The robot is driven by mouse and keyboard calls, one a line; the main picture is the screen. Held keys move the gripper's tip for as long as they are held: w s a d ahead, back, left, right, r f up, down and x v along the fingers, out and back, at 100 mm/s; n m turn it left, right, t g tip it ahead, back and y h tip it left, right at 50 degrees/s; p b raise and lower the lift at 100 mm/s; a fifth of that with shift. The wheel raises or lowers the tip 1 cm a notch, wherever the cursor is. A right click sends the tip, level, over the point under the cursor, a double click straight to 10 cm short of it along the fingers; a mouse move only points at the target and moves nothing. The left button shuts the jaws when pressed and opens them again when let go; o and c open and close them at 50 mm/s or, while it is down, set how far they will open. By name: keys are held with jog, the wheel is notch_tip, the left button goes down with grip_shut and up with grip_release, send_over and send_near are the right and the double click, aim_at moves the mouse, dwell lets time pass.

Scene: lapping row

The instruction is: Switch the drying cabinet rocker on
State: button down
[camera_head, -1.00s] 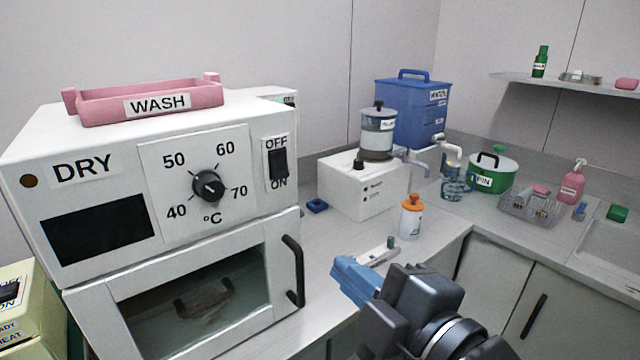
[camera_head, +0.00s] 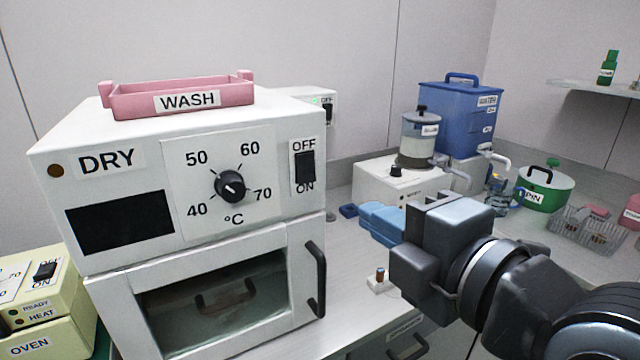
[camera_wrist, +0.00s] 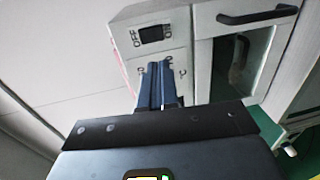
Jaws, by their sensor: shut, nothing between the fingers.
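The white drying cabinet (camera_head: 110,258) marked DRY stands at left. Its black rocker (camera_head: 305,167) sits upright at the panel's right, with OFF printed above and ON below. Which end is pressed in is too small to tell. The rocker also shows in the wrist view (camera_wrist: 152,34), with its labels turned sideways. The small round lamp (camera_head: 56,170) looks dull brown and the display is black. My gripper (camera_head: 364,213) is to the right of the cabinet in the head view, its blue fingers shut and empty. In the wrist view the fingertips (camera_wrist: 158,66) appear just below the rocker, apart from it.
A temperature knob (camera_head: 230,187) is left of the rocker. The door's black handle (camera_head: 318,279) sticks out below. A pink WASH tray (camera_head: 183,98) lies on top. A yellow oven (camera_head: 44,318) stands at left; a white unit (camera_head: 375,183) and blue tank (camera_head: 452,118) stand behind my gripper.

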aim_at(309, 181)
jog(key=p+x, duration=0.3)
jog(key=x, duration=0.9)
jog(key=shift+w+a+r, duration=0.1)
jog(key=shift+w+a, duration=0.1)
jog(key=shift+w+a+p, duration=0.25)
jog(key=shift+w+p, duration=0.05)
jog(key=shift+w, duration=0.1)
jog(key=shift+f, duration=0.2)
jog(key=shift+f+b, duration=0.2)
jog(key=shift+b, duration=0.4)
jog(key=shift+w+a+b, duration=0.1)
jog(key=shift+w+b, duration=0.05)
jog(key=shift+b, duration=0.2)
jog(key=shift+r, duration=0.2)
jog(key=shift+f, duration=0.1)
